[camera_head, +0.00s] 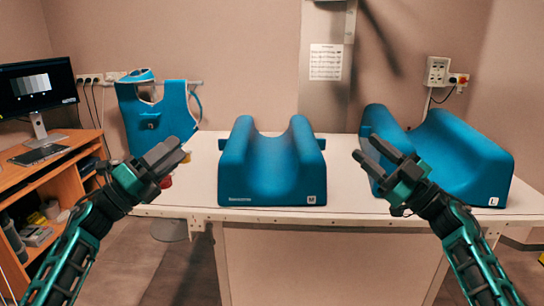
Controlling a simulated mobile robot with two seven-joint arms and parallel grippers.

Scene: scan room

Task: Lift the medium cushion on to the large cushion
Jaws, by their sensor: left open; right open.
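The medium cushion (270,172) is blue with a dipped middle and an "M" label. It sits upright on the white table, near its front edge. The large cushion (450,150) is a bigger blue one with an "L" label, at the right of the table and partly behind my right gripper. My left gripper (172,152) is open and empty, to the left of the medium cushion and apart from it. My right gripper (371,154) is open and empty, between the two cushions in the picture and in front of the large one's left part.
The white table (205,185) has bare room left of the medium cushion and a gap between the cushions. A blue vest-like item (150,112) stands at the table's left. A wooden desk (75,155) with a monitor (38,88) is at the far left.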

